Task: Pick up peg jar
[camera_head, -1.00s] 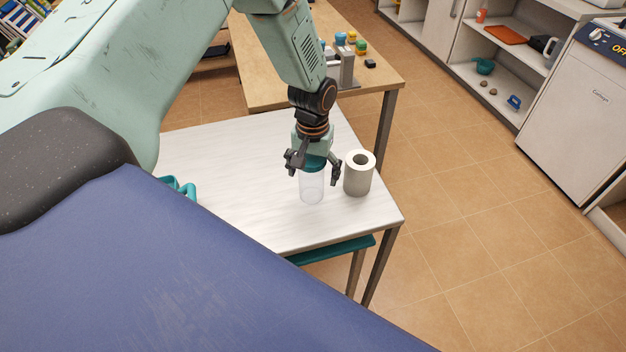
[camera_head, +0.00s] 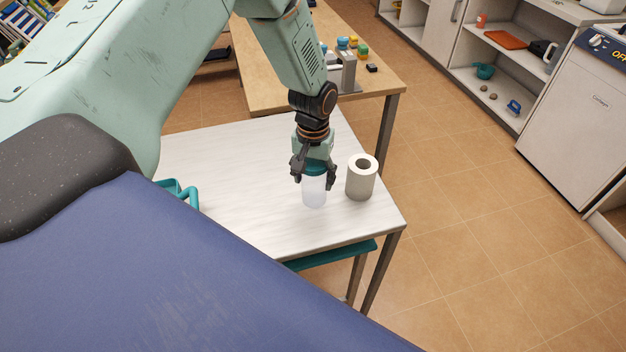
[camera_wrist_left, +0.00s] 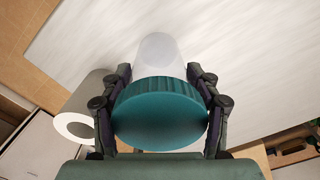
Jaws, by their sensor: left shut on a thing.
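The peg jar (camera_head: 314,192) is a clear, frosted jar with a teal lid. It stands upright on the white table, near the table's right end. My left gripper (camera_head: 314,175) comes down from above and is shut on the jar around its lid. In the left wrist view the teal lid (camera_wrist_left: 160,112) fills the space between the two fingers (camera_wrist_left: 160,100), with the pale jar body beyond it. I cannot make out what is inside the jar. My right gripper is not in view.
A white paper roll (camera_head: 361,180) stands close to the right of the jar. A teal handled item (camera_head: 178,190) is at the table's left. The white table (camera_head: 240,190) is otherwise clear. A wooden table (camera_head: 255,75) with small items stands behind, and shelves (camera_head: 500,65) stand far right.

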